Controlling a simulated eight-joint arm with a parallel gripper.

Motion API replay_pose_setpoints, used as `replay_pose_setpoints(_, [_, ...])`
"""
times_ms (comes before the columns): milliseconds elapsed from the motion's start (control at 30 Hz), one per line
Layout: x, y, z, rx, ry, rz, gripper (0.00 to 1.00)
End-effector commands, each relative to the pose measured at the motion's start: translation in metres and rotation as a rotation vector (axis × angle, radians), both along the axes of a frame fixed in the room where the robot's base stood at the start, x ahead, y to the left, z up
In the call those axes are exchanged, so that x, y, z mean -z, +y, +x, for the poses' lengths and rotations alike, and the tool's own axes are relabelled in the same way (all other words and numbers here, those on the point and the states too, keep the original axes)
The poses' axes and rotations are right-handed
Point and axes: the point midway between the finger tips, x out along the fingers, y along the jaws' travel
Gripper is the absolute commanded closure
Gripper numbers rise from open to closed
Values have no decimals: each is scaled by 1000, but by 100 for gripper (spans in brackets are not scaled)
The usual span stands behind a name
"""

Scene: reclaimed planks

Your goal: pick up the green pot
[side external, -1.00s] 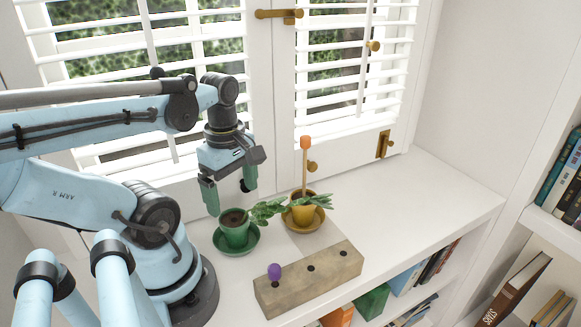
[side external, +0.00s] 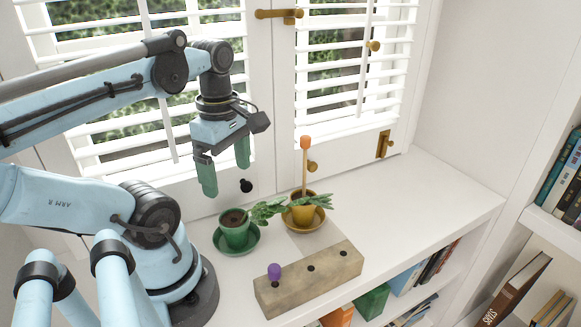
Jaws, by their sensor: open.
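The green pot (side external: 235,236) stands upright on a green saucer (side external: 252,247) on the white shelf top. It holds dark soil and a leafy plant (side external: 262,212) that leans to the right. My gripper (side external: 226,180) is open and empty. It hangs above the green pot, clear of it, with its green fingers pointing down and apart.
A yellow pot (side external: 303,214) with a plant and an orange-topped stick (side external: 305,152) stands just right of the green pot. A wooden block (side external: 310,283) with holes and a purple knob (side external: 274,271) lies in front. The shelf top (side external: 430,205) is clear at right. Window shutters stand behind.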

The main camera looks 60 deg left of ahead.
Motion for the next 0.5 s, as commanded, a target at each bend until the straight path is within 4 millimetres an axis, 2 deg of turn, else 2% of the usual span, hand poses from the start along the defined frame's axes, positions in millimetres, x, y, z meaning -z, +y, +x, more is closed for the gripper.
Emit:
replay_pose_setpoints(267, [0, 0, 0, 40, 0, 0, 7])
replay_pose_setpoints(367, [1, 0, 0, 156, 0, 0, 7])
replay_pose_setpoints(500, [2, 1, 0, 439, 0, 0, 7])
